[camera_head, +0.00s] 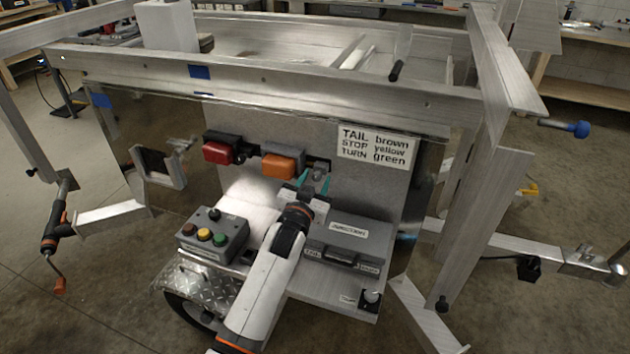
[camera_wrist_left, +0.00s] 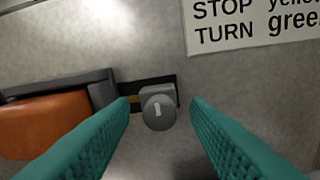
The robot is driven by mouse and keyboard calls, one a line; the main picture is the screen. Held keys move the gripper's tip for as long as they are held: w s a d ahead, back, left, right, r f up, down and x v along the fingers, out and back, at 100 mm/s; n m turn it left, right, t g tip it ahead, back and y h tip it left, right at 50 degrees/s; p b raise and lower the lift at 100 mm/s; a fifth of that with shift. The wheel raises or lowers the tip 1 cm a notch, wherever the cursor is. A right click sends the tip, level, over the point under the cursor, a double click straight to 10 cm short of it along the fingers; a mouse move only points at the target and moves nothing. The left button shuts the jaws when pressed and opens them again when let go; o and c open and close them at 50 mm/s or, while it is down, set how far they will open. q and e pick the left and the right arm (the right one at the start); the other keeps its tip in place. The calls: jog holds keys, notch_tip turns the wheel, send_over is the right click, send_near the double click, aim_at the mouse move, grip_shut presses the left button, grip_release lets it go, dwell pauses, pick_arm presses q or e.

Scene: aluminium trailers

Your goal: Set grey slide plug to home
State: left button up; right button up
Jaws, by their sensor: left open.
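The grey slide plug (camera_wrist_left: 158,110) has a rounded face with a short white mark. In the left wrist view it sits towards the right part of a short black strip (camera_wrist_left: 128,88) on the grey panel, just right of the orange lamp (camera_wrist_left: 42,125). A small brass-coloured piece shows left of the plug. My left gripper (camera_wrist_left: 161,106) is open, with one teal finger on each side of the plug and a visible gap to both. In the head view my left gripper (camera_head: 313,181) is in front of the panel, below the plug strip. My right gripper is not in view.
A red lamp (camera_head: 222,149) and the orange lamp (camera_head: 283,160) stick out beside the strip. A white wire-colour label (camera_head: 376,147) is at upper right. Below are a button box (camera_head: 213,236) and a junction box (camera_head: 345,240). A metal rail (camera_head: 290,87) runs above the panel.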

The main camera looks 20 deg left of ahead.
pick_arm(q)
jog(key=shift+w, duration=0.2)
jog(key=shift+c, duration=0.2)
grip_shut()
jog(key=shift+a+r+p, duration=0.1)
jog(key=shift+a+p, duration=0.55)
jog(key=shift+a, duration=1.1)
jog(key=shift+c, duration=2.1)
grip_release()
jog(key=o, duration=0.5)
jog(key=shift+a, duration=0.1)
jog(key=shift+c, duration=0.2)
